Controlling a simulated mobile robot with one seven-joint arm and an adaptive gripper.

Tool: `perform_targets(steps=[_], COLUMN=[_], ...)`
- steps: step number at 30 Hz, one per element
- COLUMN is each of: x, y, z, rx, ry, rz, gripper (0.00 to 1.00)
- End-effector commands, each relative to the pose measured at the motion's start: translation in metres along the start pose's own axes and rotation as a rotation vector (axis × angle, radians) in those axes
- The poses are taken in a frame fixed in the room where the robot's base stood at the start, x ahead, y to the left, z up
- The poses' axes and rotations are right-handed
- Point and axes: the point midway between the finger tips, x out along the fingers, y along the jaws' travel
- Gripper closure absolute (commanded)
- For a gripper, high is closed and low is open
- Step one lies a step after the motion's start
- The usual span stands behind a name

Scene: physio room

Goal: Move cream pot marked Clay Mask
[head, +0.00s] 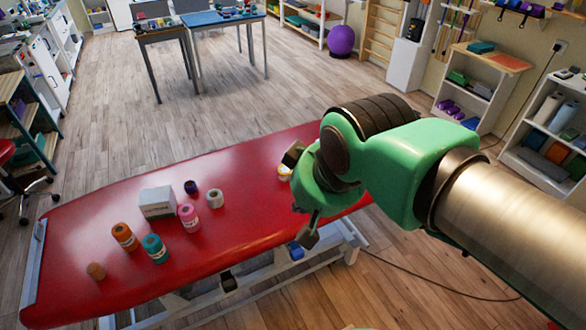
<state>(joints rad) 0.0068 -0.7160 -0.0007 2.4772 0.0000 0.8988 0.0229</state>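Several small containers stand on the red padded couch (255,222). They include a pink jar (189,218), a teal jar (155,249), an orange jar (124,237), a dark purple pot (190,187) and a whitish roll-like item (215,198). A yellow and white pot (284,173) shows partly behind my gripper. The labels are too small to read, so I cannot tell which one is marked Clay Mask. My gripper (299,197) is above the right part of the couch. Its two dark fingers are spread apart, with nothing visible held between them.
The couch's middle and right surface is mostly bare. Beyond lie open wooden floor, a blue-topped table (222,18), a purple ball (341,40) and shelves along the right wall.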

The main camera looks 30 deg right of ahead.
Motion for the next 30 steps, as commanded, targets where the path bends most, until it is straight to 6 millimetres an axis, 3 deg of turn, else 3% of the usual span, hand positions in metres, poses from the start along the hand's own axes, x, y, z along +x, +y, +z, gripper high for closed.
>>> perform_targets(steps=[14, 30], x=[0.010, 0.063], y=[0.017, 0.052], z=[-0.097, -0.210], rx=[0.203, 0.469], ry=[-0.066, -0.142], rz=[0.028, 0.074], gripper=[1.00, 1.00])
